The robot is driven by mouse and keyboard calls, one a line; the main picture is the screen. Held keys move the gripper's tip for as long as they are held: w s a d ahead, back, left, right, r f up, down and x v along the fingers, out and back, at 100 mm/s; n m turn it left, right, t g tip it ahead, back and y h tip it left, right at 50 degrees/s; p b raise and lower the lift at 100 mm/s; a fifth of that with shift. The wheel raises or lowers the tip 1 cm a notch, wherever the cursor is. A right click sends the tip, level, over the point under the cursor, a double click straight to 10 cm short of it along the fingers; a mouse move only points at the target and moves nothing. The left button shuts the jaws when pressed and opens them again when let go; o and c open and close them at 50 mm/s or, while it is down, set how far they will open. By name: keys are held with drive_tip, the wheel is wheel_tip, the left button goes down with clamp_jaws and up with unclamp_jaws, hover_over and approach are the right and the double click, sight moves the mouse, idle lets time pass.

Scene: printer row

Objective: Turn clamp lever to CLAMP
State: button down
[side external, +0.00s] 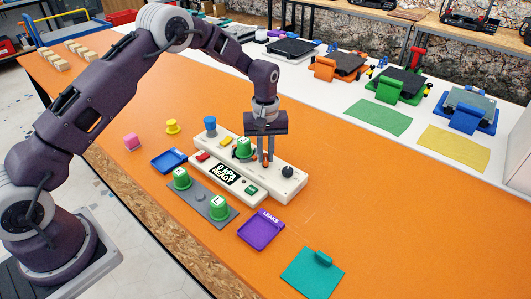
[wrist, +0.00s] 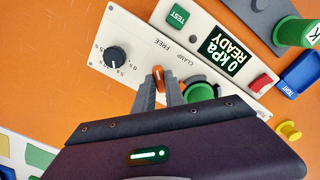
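The white test unit (side external: 291,184) lies on the orange table; its face also shows in the wrist view (wrist: 133,31). Its small orange clamp lever (wrist: 158,76) stands beside the printed words FREE and CLAMP (wrist: 171,49). My gripper (side external: 265,161) points down over the unit, with one finger on each side of the lever. In the wrist view the fingertips (wrist: 159,84) flank the lever closely. I cannot tell whether they press on it. The lever's base and exact angle are partly hidden by the fingers.
A black dial (wrist: 116,55), a green TEST button (wrist: 178,16) and a display reading "0 kPa READY" (wrist: 226,50) are on the unit. A green cup (side external: 243,150) stands close to my fingers. A purple LEAKS tray (side external: 261,231) lies in front.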

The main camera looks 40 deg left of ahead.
idle(0.4)
drive_tip(key=m, duration=0.8)
drive_tip(key=shift+m, duration=0.4)
drive_tip(key=m, duration=0.9)
idle(0.4)
drive_tip(key=c, duration=1.4)
unclamp_jaws()
